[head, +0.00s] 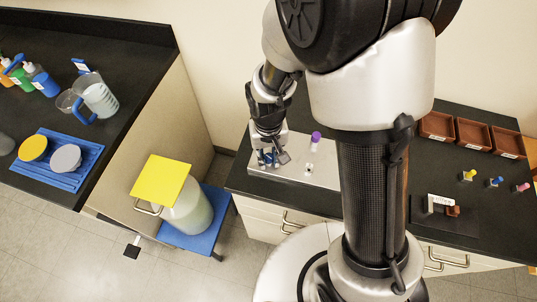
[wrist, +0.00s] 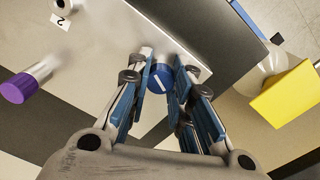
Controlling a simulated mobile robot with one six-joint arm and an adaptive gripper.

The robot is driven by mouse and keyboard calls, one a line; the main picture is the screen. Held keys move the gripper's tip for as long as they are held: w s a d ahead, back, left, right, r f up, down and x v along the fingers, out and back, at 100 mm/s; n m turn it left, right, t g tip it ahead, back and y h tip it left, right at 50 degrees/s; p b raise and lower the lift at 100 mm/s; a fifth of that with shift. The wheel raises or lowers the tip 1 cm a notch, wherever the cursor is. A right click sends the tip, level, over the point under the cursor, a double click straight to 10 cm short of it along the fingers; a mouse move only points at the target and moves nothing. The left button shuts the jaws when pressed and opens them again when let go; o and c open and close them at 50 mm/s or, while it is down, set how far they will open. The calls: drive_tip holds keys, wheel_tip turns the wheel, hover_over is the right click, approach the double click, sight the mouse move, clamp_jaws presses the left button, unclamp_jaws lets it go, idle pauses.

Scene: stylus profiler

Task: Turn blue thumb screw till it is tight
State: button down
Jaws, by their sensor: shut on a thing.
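The blue thumb screw (wrist: 160,78) shows in the wrist view as a round blue knob with a white line across its top. It stands at the edge of the light metal plate (wrist: 100,55). My gripper (wrist: 160,88) has its two blue-padded fingers on either side of the knob and is shut on it. In the head view my gripper (head: 268,158) is low over the left end of the plate (head: 318,172), and its fingers mostly hide the screw there.
A purple-capped knob (head: 316,136) stands on the plate to the right. Brown trays (head: 436,125) and small coloured knobs (head: 494,182) are on the dark bench further right. A yellow-topped container (head: 162,180) stands left of the bench.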

drive_tip(key=m, duration=1.2)
drive_tip(key=shift+w+r, duration=0.1)
drive_tip(key=m, duration=0.4)
drive_tip(key=shift+m, duration=0.4)
drive_tip(key=m, duration=0.9)
drive_tip(key=c, duration=1.6)
unclamp_jaws()
drive_tip(key=shift+d, duration=0.1)
drive_tip(key=shift+c, duration=0.2)
